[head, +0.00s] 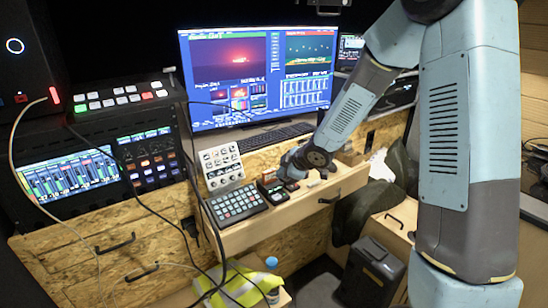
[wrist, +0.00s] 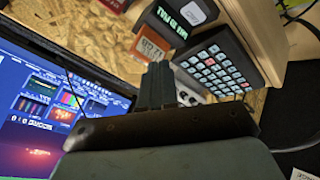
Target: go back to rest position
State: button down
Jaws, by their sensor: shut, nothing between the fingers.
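My gripper (head: 290,170) is at the end of my blue-grey arm, low over the desk's front edge in the head view, close to a small dark device (head: 272,189) with a lit display. Its fingers (wrist: 157,72) are together with nothing between them in the wrist view. The head view is too small to tell whether the fingertips touch anything.
A keypad (head: 238,204) and a white button panel (head: 221,168) stand left of my gripper. A large lit monitor (head: 258,75) and a keyboard (head: 275,137) are behind. Cables hang over the left drawers (head: 125,255). A dark bin (head: 374,272) stands below right.

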jog(key=s+d+r+m+t+h, duration=0.1)
jog(key=s+d+r+m+h, duration=0.2)
jog(key=s+d+r+m, duration=0.35)
jog(key=s+d+r+m+h, duration=0.3)
jog(key=d+r+h, duration=0.1)
jog(key=d+r, duration=0.55)
jog(key=s+d+r+m+g, duration=0.1)
jog(key=s+r+m, duration=0.2)
jog(key=s, duration=0.9)
jog(key=s+d+r+m+g+y, duration=0.1)
jog(key=s+r+m, duration=0.3)
jog(key=s, duration=0.7)
jog(key=shift+s+d+r+m, duration=0.25)
jog(key=shift+s+d+m, duration=0.1)
jog(key=shift+d+m, duration=0.3)
